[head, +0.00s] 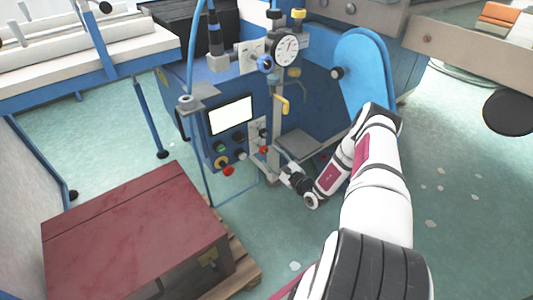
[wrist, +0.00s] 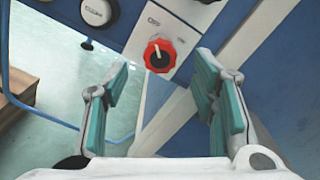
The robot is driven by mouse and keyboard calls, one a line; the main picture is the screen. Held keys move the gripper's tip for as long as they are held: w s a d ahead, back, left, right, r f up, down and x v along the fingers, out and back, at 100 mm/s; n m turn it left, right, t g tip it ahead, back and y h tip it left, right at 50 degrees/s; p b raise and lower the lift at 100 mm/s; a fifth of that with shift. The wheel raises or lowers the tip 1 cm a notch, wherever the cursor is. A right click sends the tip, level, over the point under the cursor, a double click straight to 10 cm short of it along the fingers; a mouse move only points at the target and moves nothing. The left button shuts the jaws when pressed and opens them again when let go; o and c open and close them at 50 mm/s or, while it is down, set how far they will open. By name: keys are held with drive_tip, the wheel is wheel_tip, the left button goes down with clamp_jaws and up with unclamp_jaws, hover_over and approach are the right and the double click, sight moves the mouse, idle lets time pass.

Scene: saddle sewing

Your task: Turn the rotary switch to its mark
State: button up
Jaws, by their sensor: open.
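The rotary switch (wrist: 159,55) is a red disc with a dark knob across it and a small white line near its top. It sits at the lower end of a narrow pale plate (wrist: 165,27) on the blue machine. In the head view a small red switch (head: 264,150), apparently the same one, shows just left of my gripper (head: 284,172). In the wrist view my gripper (wrist: 163,75) is open and empty, its teal-padded fingers apart on either side of the switch. I see no contact with the switch. Whether its mark is lined up is too small to tell.
Left of the switch is a control panel with a lit screen (head: 231,115) and several knobs, one red (head: 228,170). A yellow lever (head: 282,105) and dial gauge (head: 286,50) are above. A dark red crate (head: 130,225) stands at lower left. Open floor lies at right.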

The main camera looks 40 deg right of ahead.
drive_tip(key=s, duration=0.6)
drive_tip(key=shift+s+d, duration=0.1)
idle(0.3)
